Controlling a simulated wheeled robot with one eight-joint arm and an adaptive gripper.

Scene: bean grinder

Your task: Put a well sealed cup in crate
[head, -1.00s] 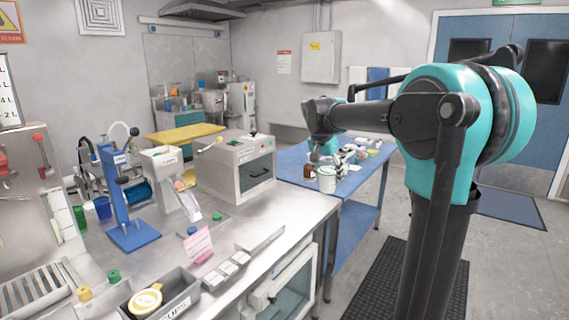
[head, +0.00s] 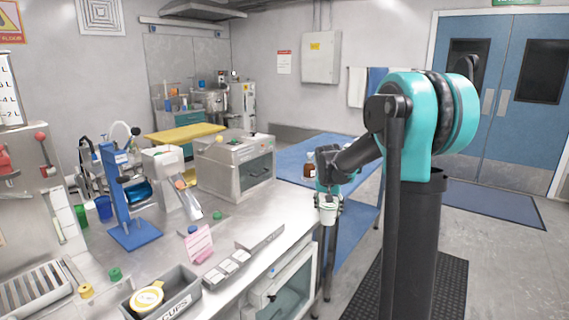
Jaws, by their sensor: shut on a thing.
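My gripper (head: 328,200) is shut on a white cup (head: 328,213) and holds it upright in the air near the right edge of the steel counter. The cup's top is partly hidden by the gripper, so I cannot tell how well it is sealed. The grey crate (head: 190,296) labelled CUPS stands at the front of the counter, well to the left of my gripper. A cup with a yellow and white lid (head: 147,298) lies in it.
A blue stand (head: 133,233) and a boxy machine (head: 235,165) stand farther back. A blue table (head: 295,160) with a brown bottle (head: 308,170) is behind my gripper.

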